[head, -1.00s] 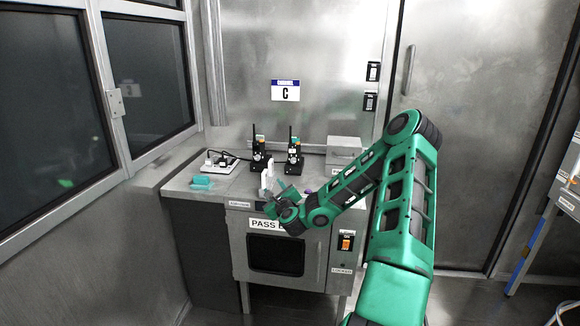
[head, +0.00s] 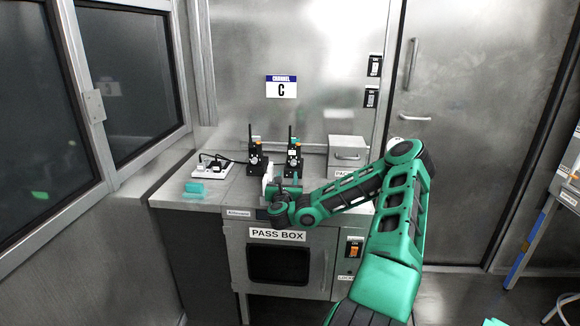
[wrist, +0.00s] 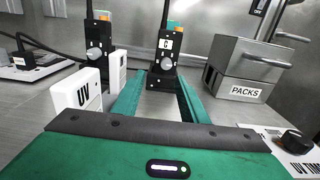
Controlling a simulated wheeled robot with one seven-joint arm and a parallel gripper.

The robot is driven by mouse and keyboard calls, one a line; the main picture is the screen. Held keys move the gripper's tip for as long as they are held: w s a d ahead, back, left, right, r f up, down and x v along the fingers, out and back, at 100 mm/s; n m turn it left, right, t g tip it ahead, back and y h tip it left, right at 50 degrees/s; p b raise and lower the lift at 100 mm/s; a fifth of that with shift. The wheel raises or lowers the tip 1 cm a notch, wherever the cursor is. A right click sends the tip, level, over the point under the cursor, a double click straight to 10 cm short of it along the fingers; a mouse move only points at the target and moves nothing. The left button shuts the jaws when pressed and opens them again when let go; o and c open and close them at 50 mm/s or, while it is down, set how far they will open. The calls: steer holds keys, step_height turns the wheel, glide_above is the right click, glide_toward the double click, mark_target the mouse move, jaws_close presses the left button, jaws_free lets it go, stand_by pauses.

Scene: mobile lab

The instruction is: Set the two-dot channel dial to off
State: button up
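Two black handheld radios with antennas stand at the back of the counter. The left radio (head: 255,157) and the right radio (head: 293,158) each carry a round silver dial; these are the left dial (wrist: 94,54) and the right dial (wrist: 166,62) in the wrist view. I cannot make out two dots on either one, nor where the dials point. My gripper (wrist: 160,84) is open and empty, low over the counter. Its two green fingers point towards the right radio, which stands beyond and between them in the wrist view. No contact with it is visible.
White blocks marked UV (wrist: 78,93) stand close left of my fingers. A grey PACKS drawer box (wrist: 244,66) stands at the right, and a black timer knob (wrist: 295,141) is near right. A white power strip (head: 212,168) and teal block (head: 194,187) are at the left.

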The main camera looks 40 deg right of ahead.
mark_target(293, 164)
steer(key=x, duration=0.7)
steer(key=s+d+x, duration=0.1)
steer(key=x, duration=0.2)
steer(key=shift+w+d, duration=0.25)
steer(key=shift+d, duration=0.05)
steer(key=shift+c, duration=0.5)
jaws_close()
